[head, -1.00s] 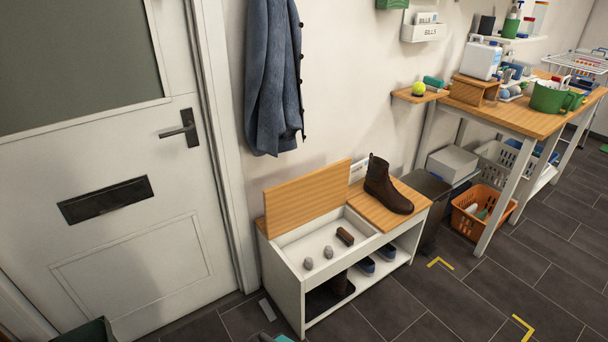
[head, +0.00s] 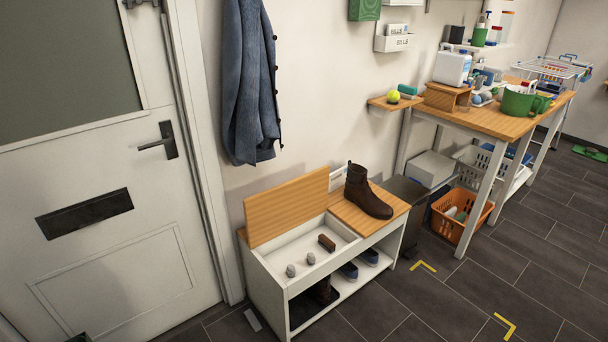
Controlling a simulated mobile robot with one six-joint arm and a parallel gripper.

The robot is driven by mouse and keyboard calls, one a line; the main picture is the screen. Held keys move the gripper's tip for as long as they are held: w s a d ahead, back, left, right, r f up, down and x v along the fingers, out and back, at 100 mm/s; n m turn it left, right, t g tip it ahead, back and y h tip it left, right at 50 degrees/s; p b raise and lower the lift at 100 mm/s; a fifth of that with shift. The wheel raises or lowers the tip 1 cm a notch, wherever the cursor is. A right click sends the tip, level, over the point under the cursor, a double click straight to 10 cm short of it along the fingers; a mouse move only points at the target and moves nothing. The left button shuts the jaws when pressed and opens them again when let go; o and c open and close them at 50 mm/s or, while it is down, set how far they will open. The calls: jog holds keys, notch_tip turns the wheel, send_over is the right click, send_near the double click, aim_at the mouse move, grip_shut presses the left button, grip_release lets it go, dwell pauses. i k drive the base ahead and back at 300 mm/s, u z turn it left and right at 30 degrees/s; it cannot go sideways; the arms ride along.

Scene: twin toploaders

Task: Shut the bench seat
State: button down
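The white bench (head: 263,283) stands against the wall to the right of the door. Its wooden seat lid (head: 288,207) on the left half is raised, tilted up near the wall. The open compartment below it holds a brown brush (head: 326,243) and two small grey lumps (head: 291,271). The right half of the bench top is a flat wooden panel (head: 346,215) with a brown boot (head: 367,191) standing upright on it. My gripper is not in view.
Shoes (head: 348,271) sit on the shelf under the bench. A blue coat (head: 251,84) hangs above it. A dark bin (head: 405,215) and an orange basket (head: 462,213) stand to the right. The tiled floor (head: 400,310) in front is mostly clear, with yellow corner marks (head: 505,326).

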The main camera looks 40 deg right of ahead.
aim_at(270, 214)
jog(key=k, duration=1.2)
jog(key=u, duration=0.3)
jog(key=i, duration=1.95)
jog(key=z, duration=0.15)
